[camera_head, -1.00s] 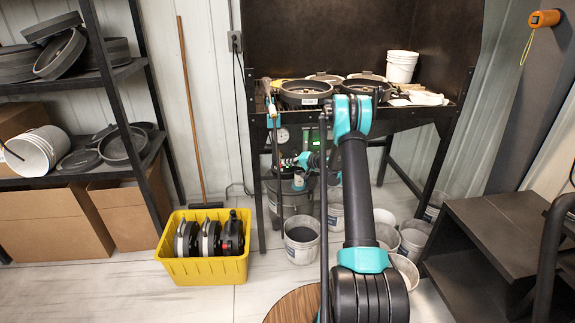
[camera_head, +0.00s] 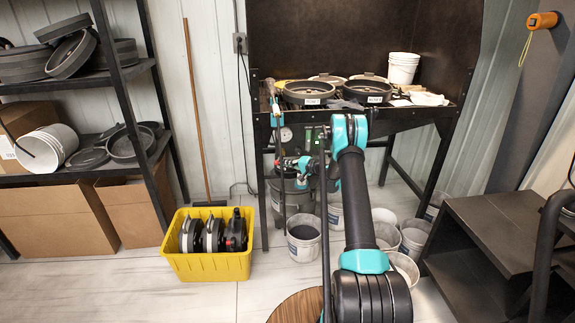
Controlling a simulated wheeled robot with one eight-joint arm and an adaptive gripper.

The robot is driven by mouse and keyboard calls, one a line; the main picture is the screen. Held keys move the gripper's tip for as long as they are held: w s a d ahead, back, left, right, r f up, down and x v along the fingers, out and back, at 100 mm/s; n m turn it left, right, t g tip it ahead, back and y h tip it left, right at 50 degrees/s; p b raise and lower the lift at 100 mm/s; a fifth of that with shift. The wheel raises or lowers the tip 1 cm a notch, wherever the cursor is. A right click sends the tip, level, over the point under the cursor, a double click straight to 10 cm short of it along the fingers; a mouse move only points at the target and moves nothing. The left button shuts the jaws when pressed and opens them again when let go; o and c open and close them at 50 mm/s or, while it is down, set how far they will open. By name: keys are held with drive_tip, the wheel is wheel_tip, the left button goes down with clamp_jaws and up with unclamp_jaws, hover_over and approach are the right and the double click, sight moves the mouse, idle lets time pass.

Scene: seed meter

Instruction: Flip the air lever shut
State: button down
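A round pressure gauge (camera_head: 286,134) sits under the front edge of the dark bench. Just below it a small red part (camera_head: 281,163) shows, which may be the air lever; it is too small to tell its position. My arm's elbow stands in front of the bench, and the teal wrist (camera_head: 303,166) reaches in beneath the bench top, close to the red part. My gripper (camera_head: 282,164) seems to be at this end, pointing left. Its fingers are too small and too covered to tell whether they are open or touching anything.
The bench top carries dark round pans (camera_head: 308,93) and a white bucket (camera_head: 403,68). Pails (camera_head: 303,238) stand underneath, around my arm. A yellow bin (camera_head: 211,264) is on the floor at left, with a shelf behind. A dark stepped unit (camera_head: 495,235) stands at right.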

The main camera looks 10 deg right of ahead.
sight(276, 162)
drive_tip(key=shift+a+r, duration=0.2)
drive_tip(key=shift+a, duration=0.55)
drive_tip(key=shift+a+r, duration=0.25)
drive_tip(key=shift+a, duration=0.5)
drive_tip(key=shift+a+r, duration=0.2)
drive_tip(key=shift+a, duration=0.55)
drive_tip(key=shift+a+r+m+t+y, duration=0.3)
drive_tip(key=shift+m+y, duration=0.1)
drive_tip(key=shift+y, duration=0.1)
drive_tip(key=shift+s, duration=0.1)
